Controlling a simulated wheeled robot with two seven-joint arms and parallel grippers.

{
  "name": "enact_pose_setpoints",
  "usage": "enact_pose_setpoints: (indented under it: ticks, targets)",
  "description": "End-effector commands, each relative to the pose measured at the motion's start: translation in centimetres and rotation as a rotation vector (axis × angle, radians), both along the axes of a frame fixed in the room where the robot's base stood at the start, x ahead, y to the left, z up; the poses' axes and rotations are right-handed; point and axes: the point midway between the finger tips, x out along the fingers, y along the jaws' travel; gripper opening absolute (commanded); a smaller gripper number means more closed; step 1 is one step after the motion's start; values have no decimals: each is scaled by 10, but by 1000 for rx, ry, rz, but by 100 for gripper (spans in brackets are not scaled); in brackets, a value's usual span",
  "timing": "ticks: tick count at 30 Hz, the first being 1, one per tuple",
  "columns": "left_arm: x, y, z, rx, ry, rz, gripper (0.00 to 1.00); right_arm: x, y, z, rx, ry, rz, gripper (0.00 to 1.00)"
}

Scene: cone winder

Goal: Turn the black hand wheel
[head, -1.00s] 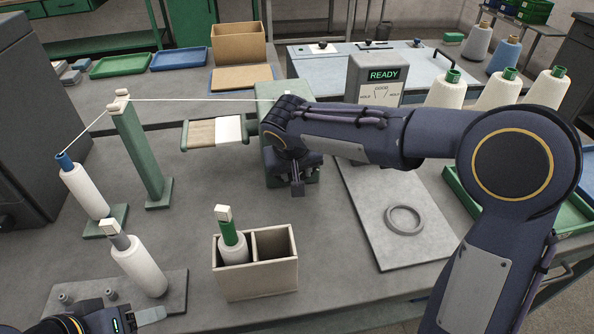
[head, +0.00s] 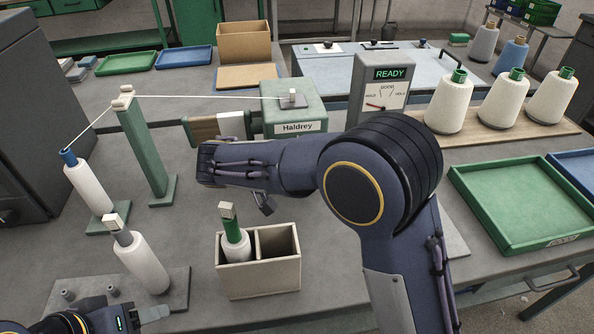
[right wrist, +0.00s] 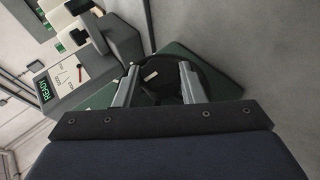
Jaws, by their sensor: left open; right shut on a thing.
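The black hand wheel (right wrist: 170,64) shows in the right wrist view as a dark round disc against the green housing. It is hidden behind my right arm in the head view. My right gripper (right wrist: 159,80) has a grey finger on each side of the wheel's middle and is shut on it; the exact contact is too dark to tell. In the head view, the green winder housing (head: 295,105) labelled "Haldrey" stands just behind my right forearm. My left gripper (head: 150,315) is open and empty at the lower left, near the peg board.
A READY gauge box (head: 382,85) stands right of the housing. White thread runs from the housing over a green post (head: 143,150) to a blue-tipped bobbin (head: 88,187). A divided box (head: 262,276) stands in front of my right arm. A green tray (head: 520,205) lies at right.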

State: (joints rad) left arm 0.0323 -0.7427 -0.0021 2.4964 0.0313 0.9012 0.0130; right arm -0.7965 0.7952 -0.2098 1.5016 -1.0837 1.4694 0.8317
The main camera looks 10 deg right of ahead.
Motion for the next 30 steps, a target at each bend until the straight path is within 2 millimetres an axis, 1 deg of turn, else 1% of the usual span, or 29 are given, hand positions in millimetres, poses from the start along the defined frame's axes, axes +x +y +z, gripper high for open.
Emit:
enact_pose_setpoints:
  ticks: [6, 19, 20, 24, 30]
  targets:
    - [0, 0, 0, 0, 0, 0, 57, 0, 1, 0, -43, 0, 1, 13]
    - [0, 0, -1, 0, 0, 0, 57, 0, 0, -1, -51, 2, 1, 14]
    - [0, 0, -1, 0, 0, 0, 57, 0, 0, -1, -51, 2, 1, 40]
    - [0, 0, -1, 0, 0, 0, 57, 0, 0, -1, -50, 1, 0, 58]
    - [0, 0, -1, 0, 0, 0, 57, 0, 0, -1, -49, 1, 1, 58]
